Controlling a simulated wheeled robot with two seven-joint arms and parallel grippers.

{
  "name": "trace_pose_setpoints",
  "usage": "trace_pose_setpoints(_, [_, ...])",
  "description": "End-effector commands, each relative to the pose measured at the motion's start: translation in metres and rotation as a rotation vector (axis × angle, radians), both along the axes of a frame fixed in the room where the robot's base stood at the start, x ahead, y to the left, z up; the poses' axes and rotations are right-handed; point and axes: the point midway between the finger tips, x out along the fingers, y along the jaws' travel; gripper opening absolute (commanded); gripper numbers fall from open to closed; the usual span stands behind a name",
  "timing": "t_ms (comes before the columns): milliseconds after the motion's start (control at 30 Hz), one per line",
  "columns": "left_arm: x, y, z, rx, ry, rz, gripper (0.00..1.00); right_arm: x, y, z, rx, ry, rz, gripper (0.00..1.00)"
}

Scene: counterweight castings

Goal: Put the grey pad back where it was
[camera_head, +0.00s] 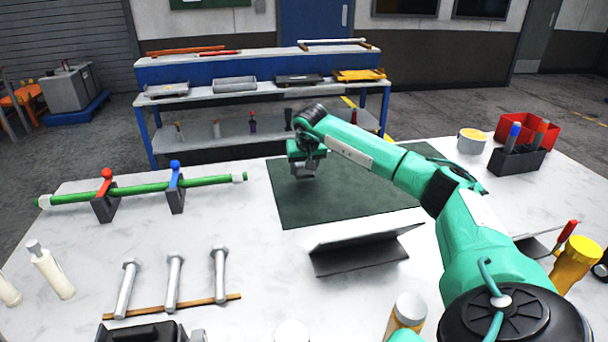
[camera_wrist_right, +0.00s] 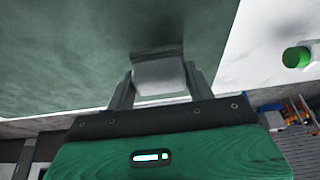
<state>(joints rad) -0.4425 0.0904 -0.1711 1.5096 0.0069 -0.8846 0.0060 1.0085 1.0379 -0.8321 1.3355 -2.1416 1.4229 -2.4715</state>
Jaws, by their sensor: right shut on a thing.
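My right gripper (camera_head: 304,170) is over the dark green mat (camera_head: 345,198) near its back left part, fingers pointing down. In the right wrist view, the gripper (camera_wrist_right: 158,82) is shut on the grey pad (camera_wrist_right: 160,76), a small light grey block held between the two fingers. A dark shadow lies on the mat right by the pad's far end. I cannot tell whether the pad touches the mat. In the head view the pad is mostly hidden by the gripper. My left gripper is not seen.
A bent dark sheet (camera_head: 362,253) stands in front of the mat. Left are a green rod (camera_head: 140,189) on two stands and several bolts (camera_head: 173,283) on a wooden strip. Right are a tin (camera_head: 471,142) and a dark holder (camera_head: 516,161). The white table (camera_head: 250,240) is clear between these.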

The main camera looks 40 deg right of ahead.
Motion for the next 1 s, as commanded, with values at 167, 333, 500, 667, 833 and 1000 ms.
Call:
trace_pose_setpoints(167, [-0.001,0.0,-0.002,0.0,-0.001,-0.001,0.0,0.0,0.0,-0.028,0.001,0.003,0.0,0.29])
trace_pose_setpoints(333, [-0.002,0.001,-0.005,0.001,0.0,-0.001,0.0,0.0,0.0,-0.029,0.001,0.0,0.0,0.29])
trace_pose_setpoints(500, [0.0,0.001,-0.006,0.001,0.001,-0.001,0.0,0.0,0.0,-0.032,0.0,0.001,0.0,0.29])
trace_pose_setpoints(667, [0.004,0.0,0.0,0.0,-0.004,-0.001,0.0,0.0,0.0,-0.032,0.0,0.001,0.0,0.75])
trace_pose_setpoints(833, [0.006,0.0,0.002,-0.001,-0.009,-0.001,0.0,0.0,0.0,-0.032,0.0,0.001,0.0,0.75])
trace_pose_setpoints(1000, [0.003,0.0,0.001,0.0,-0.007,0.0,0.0,0.0,0.0,-0.029,0.001,0.0,0.0,0.75])
